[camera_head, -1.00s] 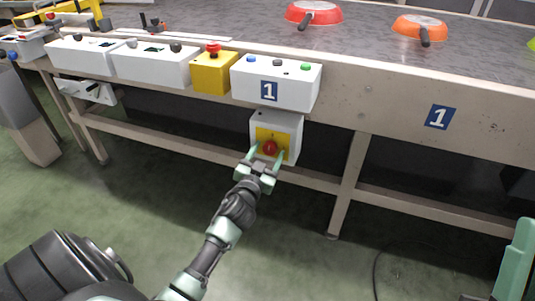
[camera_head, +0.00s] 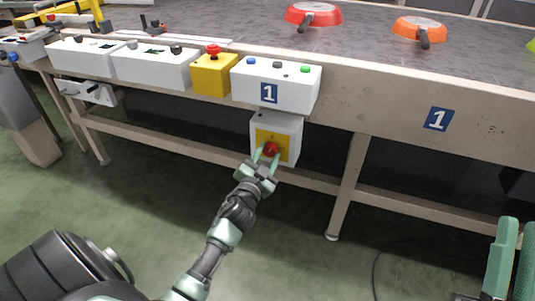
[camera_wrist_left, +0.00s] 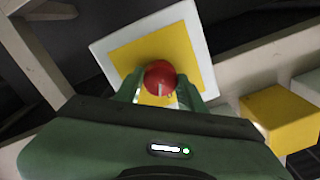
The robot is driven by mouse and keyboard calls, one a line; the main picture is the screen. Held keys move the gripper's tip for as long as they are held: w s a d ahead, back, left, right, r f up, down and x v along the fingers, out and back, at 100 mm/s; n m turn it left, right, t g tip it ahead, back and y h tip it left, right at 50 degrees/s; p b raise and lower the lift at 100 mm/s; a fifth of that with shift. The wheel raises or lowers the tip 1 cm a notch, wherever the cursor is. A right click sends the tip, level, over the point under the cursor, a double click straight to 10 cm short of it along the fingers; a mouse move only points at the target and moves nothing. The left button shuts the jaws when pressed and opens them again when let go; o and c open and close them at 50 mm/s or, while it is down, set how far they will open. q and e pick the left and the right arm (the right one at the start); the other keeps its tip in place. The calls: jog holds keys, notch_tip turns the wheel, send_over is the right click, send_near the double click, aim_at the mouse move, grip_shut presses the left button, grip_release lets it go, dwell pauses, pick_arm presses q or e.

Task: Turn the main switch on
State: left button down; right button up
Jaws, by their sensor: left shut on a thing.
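The main switch is a red round knob (camera_head: 270,149) on a yellow plate (camera_head: 287,136) on the front of a white box (camera_head: 290,121) under the conveyor edge. My left gripper (camera_head: 266,154) is at the box with its fingers on either side of the knob, shut on it. In the left wrist view the red knob (camera_wrist_left: 160,78) sits between the two green fingertips (camera_wrist_left: 158,92), with a light mark on its face. My right gripper (camera_head: 510,262) shows only in part at the lower right edge; its fingers cannot be made out clearly.
Above the switch box are a white button box (camera_head: 275,87) marked 1 and a yellow box (camera_head: 213,76) with a red button. A table leg (camera_head: 347,190) stands to the right of the switch.

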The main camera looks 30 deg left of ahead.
pick_arm(q)
jog(key=m, duration=0.5)
jog(key=shift+m, duration=0.4)
jog(key=m, duration=0.3)
jog(key=shift+f+m, duration=0.1)
jog(key=shift+m, duration=2)
pick_arm(e)
jog(key=shift+w+a+f+g, duration=0.1)
jog(key=shift+w+f+g, duration=0.55)
jog(key=shift+f, duration=0.2)
pick_arm(q)
jog(key=c, duration=0.9)
grip_release()
jog(key=shift+o, duration=0.2)
